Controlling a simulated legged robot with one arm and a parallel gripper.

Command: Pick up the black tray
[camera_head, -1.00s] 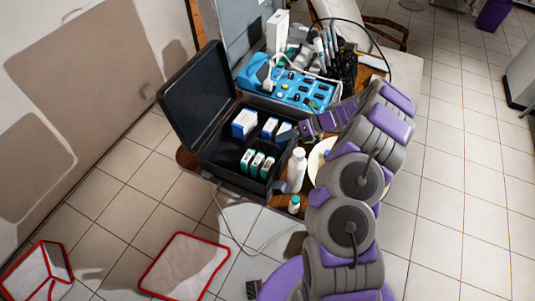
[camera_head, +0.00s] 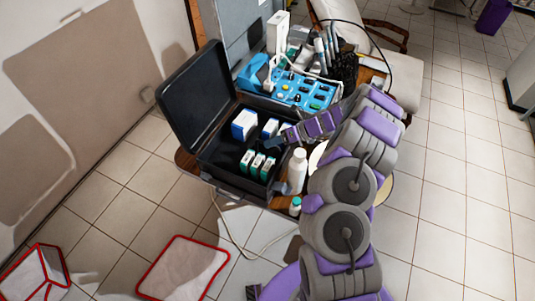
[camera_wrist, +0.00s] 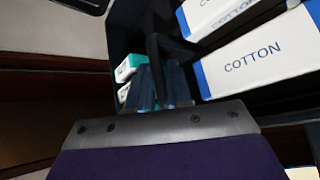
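The black tray (camera_head: 222,172) appears to be the dark, compartmented inside of an open black case on the table. It holds blue-and-white boxes and several green-and-white boxes. My gripper (camera_head: 272,144) reaches over the right side of the case, pointing left. In the wrist view, the two dark blue fingers of my gripper (camera_wrist: 161,84) are close together, one on each side of a thin black upright part of the tray (camera_wrist: 156,50). Whether they touch or press on it cannot be told. The tray's lower part is hidden by the boxes.
The raised case lid (camera_head: 196,97) stands at the left. A white bottle (camera_head: 298,170) and a small bottle (camera_head: 295,206) stand near my arm. A blue instrument panel (camera_head: 300,90) is behind. Boxes marked COTTON (camera_wrist: 262,62) are close right of the fingers.

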